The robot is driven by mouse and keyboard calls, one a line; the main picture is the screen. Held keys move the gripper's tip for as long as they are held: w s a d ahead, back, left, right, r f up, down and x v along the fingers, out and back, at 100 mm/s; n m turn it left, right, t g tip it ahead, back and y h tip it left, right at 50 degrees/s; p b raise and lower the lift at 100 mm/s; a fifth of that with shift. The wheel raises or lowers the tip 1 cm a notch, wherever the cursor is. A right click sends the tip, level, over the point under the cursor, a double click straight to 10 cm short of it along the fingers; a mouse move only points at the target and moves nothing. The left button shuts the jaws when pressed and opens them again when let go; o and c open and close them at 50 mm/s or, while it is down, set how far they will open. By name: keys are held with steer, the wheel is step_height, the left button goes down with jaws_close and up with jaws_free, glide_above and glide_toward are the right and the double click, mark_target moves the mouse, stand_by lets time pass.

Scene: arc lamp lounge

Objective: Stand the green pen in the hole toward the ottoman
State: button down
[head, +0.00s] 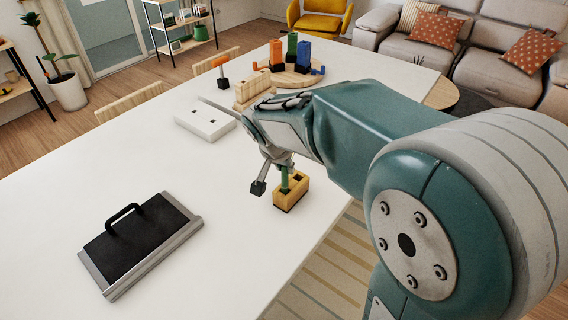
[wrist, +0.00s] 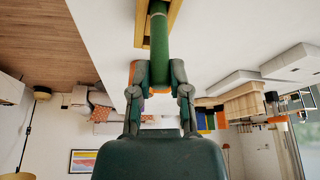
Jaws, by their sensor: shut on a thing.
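The green pen (head: 284,181) is upright at the small wooden block (head: 290,198) near the right table edge. Its lower end meets the block's top; I cannot tell how deep it sits in a hole. A dark hole opening shows beside it. My gripper (head: 272,178) is just above the block, shut on the pen. In the wrist view the pen (wrist: 158,42) passes between the two fingertips (wrist: 159,76), and the block (wrist: 174,14) is partly hidden behind it. My arm hides part of the table. I cannot clearly make out the ottoman.
A black panel with a handle (head: 135,240) lies at front left on the white table (head: 60,215). A white box (head: 206,122), a slatted wooden rack (head: 252,88) and a round board with coloured blocks (head: 290,78) stand farther back. The table left of the block is clear.

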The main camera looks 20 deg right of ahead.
steer(key=shift+f, duration=0.65)
steer(key=c, duration=0.5)
jaws_free()
steer(key=shift+r, duration=0.15)
steer(key=v, duration=1.1)
steer(key=shift+a+r, duration=0.25)
steer(key=shift+r, duration=0.05)
steer(key=shift+s+d, duration=0.1)
steer(key=shift+s, duration=0.1)
steer(key=s+d+f+n+t+y, duration=0.2)
steer(key=s+n, duration=0.5)
steer(key=s, duration=1)
steer(key=shift+d+f+n+y, duration=0.4)
steer(key=shift+d+f, duration=0.1)
steer(key=shift+f, duration=0.15)
